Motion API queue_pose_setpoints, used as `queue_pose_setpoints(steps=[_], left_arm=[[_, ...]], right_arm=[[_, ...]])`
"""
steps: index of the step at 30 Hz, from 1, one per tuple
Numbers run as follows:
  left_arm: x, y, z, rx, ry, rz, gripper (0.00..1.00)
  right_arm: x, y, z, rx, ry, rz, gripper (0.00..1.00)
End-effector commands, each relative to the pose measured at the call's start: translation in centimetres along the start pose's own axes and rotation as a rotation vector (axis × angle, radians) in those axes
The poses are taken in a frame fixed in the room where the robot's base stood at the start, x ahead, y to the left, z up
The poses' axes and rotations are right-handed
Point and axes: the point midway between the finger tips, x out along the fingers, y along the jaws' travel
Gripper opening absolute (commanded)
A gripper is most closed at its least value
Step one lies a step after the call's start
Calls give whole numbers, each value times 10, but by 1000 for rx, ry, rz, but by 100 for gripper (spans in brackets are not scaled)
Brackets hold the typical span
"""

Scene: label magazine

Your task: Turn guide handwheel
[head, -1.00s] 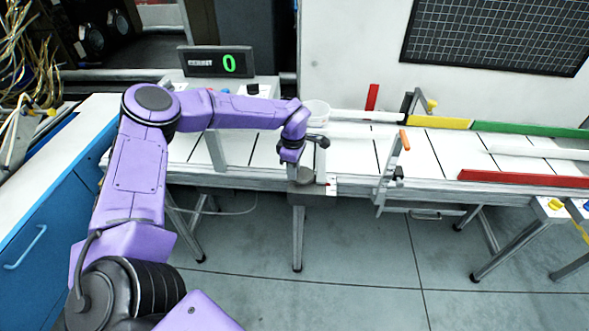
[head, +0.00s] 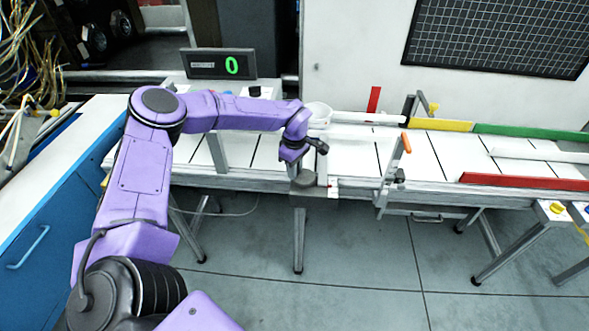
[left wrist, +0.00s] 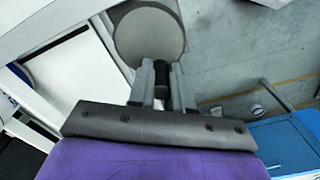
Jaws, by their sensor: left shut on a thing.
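The guide handwheel (head: 305,181) is a grey disc at the front edge of the conveyor, mid-picture in the head view. In the left wrist view its round grey face (left wrist: 150,38) fills the top middle. My left gripper (head: 298,168) reaches it from above. In the left wrist view the two grey fingers (left wrist: 161,84) stand on either side of a dark handle (left wrist: 161,88) at the wheel's rim and are shut on it. The wrist hides part of the handle in the head view. My right gripper is not in view.
The white conveyor (head: 340,154) runs behind the wheel, with a white cup-like roll (head: 318,114) behind my wrist. An upright post with an orange top (head: 406,143) stands to the right. A display (head: 218,64) reads 0. Open floor lies in front.

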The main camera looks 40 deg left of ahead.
Motion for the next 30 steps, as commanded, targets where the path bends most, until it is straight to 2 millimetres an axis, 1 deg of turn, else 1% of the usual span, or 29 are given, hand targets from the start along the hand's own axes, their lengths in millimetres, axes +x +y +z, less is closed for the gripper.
queue_pose_setpoints(steps=[2,3,5,13,16,17,20,24,27,30], left_arm=[[-3,2,0,-1,0,8,0],[-3,2,0,-1,0,8,26],[-3,2,0,-1,0,7,44],[-2,1,0,-1,0,3,44],[-8,2,0,0,-1,5,44],[-12,2,0,0,-1,5,44],[-33,2,0,-2,-1,9,44],[-68,2,0,-1,0,9,44],[-88,2,0,-1,0,8,44],[-101,2,0,-1,1,6,44]], right_arm=[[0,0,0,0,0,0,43],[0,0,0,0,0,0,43],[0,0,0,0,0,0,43],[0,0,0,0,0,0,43],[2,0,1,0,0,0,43],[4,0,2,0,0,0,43],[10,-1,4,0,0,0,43],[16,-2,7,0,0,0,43],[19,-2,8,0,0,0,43],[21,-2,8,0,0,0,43]])
